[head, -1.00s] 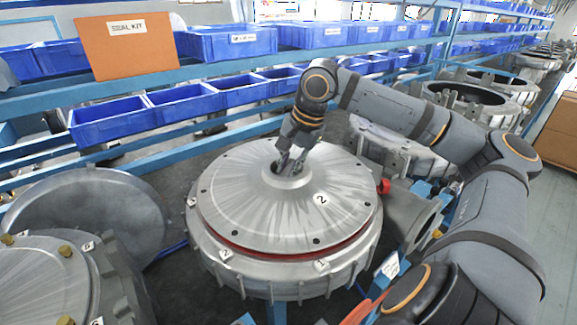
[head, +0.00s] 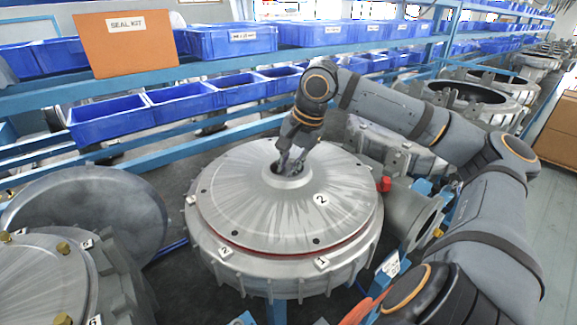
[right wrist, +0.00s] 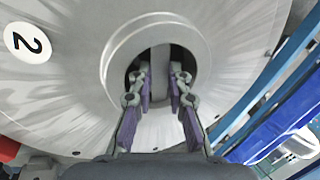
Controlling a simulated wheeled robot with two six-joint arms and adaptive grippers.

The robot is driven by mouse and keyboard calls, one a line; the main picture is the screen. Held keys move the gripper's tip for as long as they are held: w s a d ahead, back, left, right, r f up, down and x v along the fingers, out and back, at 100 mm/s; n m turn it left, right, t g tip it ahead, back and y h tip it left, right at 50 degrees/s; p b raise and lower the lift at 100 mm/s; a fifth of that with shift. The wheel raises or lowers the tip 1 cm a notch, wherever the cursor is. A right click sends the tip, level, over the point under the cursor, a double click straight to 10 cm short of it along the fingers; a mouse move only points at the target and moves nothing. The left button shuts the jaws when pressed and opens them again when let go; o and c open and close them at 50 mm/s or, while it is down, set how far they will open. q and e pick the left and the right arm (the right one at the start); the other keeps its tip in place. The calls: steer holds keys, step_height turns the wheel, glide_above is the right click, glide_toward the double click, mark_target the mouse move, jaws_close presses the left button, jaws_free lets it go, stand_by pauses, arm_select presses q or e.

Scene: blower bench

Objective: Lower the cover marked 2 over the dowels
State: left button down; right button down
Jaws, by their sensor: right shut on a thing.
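The cover marked 2 (head: 250,200) is a round grey metal disc, lying about level over a ribbed round housing (head: 270,285) in the head view. A thin red line shows between cover and housing along the front. The cover hides any dowels under it. My right gripper (head: 285,170) reaches down into the cover's raised central hub. In the right wrist view my right gripper (right wrist: 160,80) has its fingers on either side of a grey bar across the hub opening, shut on the cover. The cover (right wrist: 70,90) fills most of that view. My left gripper is not in view.
At the left, another housing (head: 40,275) has brass pins standing on its rim, and a plain disc (head: 100,205) leans behind it. An orange SEAL KIT board (head: 125,48) and blue bins (head: 180,103) stand behind. A pipe flange (head: 425,222) sits close at right.

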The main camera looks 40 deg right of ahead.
steer(key=c, duration=1.2)
jaws_free()
steer(key=shift+a, duration=0.1)
steer(key=shift+s, duration=0.1)
steer(key=shift+r, duration=0.4)
steer(key=v, duration=1.1)
steer(key=shift+s, duration=0.1)
